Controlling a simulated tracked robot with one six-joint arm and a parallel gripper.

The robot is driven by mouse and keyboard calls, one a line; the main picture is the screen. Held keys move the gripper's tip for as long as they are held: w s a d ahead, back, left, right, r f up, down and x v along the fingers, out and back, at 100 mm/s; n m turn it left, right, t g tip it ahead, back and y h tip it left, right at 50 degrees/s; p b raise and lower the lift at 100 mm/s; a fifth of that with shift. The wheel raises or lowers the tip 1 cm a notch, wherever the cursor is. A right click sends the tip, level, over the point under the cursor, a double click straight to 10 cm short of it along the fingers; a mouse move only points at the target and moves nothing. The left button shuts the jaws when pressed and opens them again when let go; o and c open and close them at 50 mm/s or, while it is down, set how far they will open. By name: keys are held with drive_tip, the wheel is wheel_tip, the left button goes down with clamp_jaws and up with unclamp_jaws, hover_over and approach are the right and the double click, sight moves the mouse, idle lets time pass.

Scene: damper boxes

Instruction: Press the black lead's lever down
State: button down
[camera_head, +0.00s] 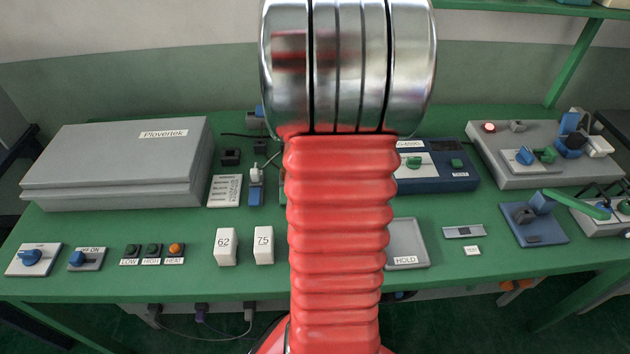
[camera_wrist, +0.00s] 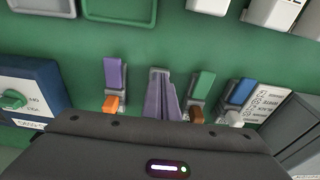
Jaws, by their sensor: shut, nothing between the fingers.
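In the wrist view, a row of lever terminals stands on the green table: one with a purple lever (camera_wrist: 115,73) and an orange plug, one with a green lever (camera_wrist: 204,84) and a brown plug, one with a blue lever (camera_wrist: 241,92) and a pale plug. My gripper (camera_wrist: 163,98) is shut and empty, between the purple and green levers. It covers most of a grey terminal there. I cannot tell whether it touches that terminal. No black plug shows clearly. In the head view, the blue-levered terminal (camera_head: 256,192) shows; my red arm hides the others and the gripper.
The printed label plate (camera_head: 224,190) and grey Plovertek case (camera_head: 115,165) stand left of the row. A dark blue unit (camera_head: 445,165) with a green knob stands right. White blocks marked 62 (camera_head: 227,247) and 75 (camera_head: 264,246) and a HOLD tray (camera_head: 407,235) are in front.

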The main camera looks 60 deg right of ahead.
drive_tip(key=shift+s+a+f, duration=0.3)
drive_tip(key=shift+a+f, duration=0.05)
drive_tip(key=shift+f, duration=0.25)
drive_tip(key=shift+s+a+f, duration=0.3)
drive_tip(key=shift+a+f, duration=0.05)
drive_tip(key=shift+f, duration=0.2)
drive_tip(key=shift+w+d+r, duration=0.3)
drive_tip(key=shift+w+d, duration=0.1)
drive_tip(key=shift+d, duration=0.15)
drive_tip(key=shift+r, duration=0.15)
